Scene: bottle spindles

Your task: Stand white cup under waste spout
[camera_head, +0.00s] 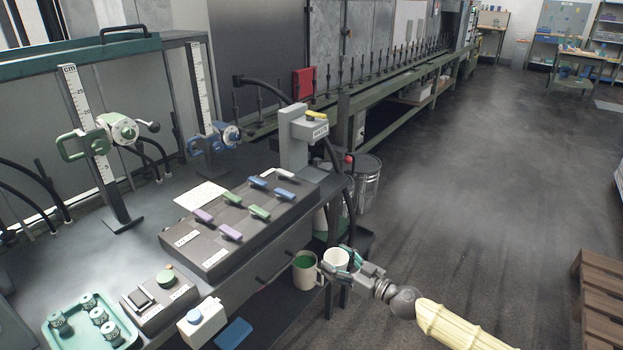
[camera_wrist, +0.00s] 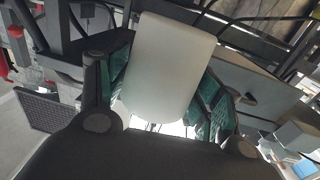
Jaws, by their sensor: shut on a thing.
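The white cup (camera_head: 336,259) is held in my gripper (camera_head: 349,261), beside the front corner of the bench and below its top. In the wrist view the pale cup (camera_wrist: 166,70) fills the space between my two teal-padded fingers (camera_wrist: 165,85), which press on its sides. A grey post with a labelled head and yellow knob (camera_head: 316,117) stands at the bench corner; a black hose curves down from it.
A cream mug with green inside (camera_head: 305,272) stands just left of the held cup, close to it. A metal bin (camera_head: 367,183) stands on the floor behind. A wooden pallet (camera_head: 598,290) is at right; the floor between is clear.

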